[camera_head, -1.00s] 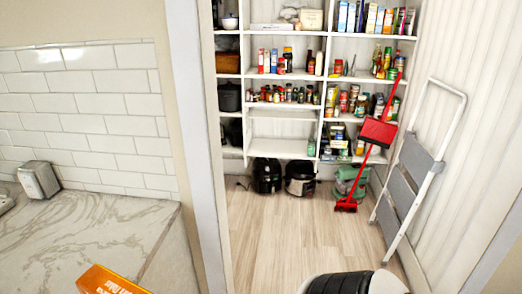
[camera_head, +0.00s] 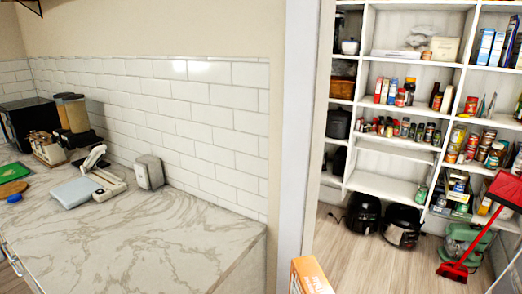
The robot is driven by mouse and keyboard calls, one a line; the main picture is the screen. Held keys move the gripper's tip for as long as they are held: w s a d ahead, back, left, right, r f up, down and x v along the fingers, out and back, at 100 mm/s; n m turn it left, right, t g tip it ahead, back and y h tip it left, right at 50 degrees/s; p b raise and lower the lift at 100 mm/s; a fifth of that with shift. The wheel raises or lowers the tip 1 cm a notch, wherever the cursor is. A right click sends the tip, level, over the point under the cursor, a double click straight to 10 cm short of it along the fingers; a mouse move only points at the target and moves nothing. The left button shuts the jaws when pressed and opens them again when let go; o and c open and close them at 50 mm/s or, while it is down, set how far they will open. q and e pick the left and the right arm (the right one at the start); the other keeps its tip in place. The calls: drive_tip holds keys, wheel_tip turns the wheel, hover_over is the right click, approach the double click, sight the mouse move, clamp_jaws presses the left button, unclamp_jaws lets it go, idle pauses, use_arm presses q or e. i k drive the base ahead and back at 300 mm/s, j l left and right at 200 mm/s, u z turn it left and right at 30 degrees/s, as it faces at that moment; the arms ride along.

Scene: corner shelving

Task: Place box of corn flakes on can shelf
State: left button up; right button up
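An orange box (camera_head: 311,277), likely the corn flakes, shows only its top part at the bottom edge, right of the counter. The rest of it is cut off by the frame, and I cannot see what holds it. A shelf with several cans and jars (camera_head: 468,169) is in the right part of the white shelving, beyond the doorway. The box is apart from it, on the near side of the doorway. Neither of my grippers is in view.
A marble counter (camera_head: 130,240) fills the left, with a toaster-like metal item (camera_head: 149,172) on it. The door frame (camera_head: 294,130) stands between counter and pantry. A red broom and dustpan (camera_head: 505,190) lean at the right. Black appliances (camera_head: 402,226) stand on the pantry floor.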

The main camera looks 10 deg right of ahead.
sight(377, 185)
drive_tip(key=i+l+z, duration=0.45)
drive_tip(key=i+l, duration=0.15)
drive_tip(key=i+l+z, duration=0.45)
drive_tip(key=i, duration=0.3)
drive_tip(key=i+l, duration=0.25)
drive_tip(key=i, duration=0.2)
drive_tip(key=i+l, duration=0.25)
drive_tip(key=i, duration=0.15)
drive_tip(key=i+l+z, duration=0.1)
drive_tip(key=i, duration=0.35)
drive_tip(key=i+l, duration=0.3)
drive_tip(key=i, duration=0.15)
drive_tip(key=i+l, duration=0.25)
drive_tip(key=i, duration=0.15)
drive_tip(key=z, duration=0.05)
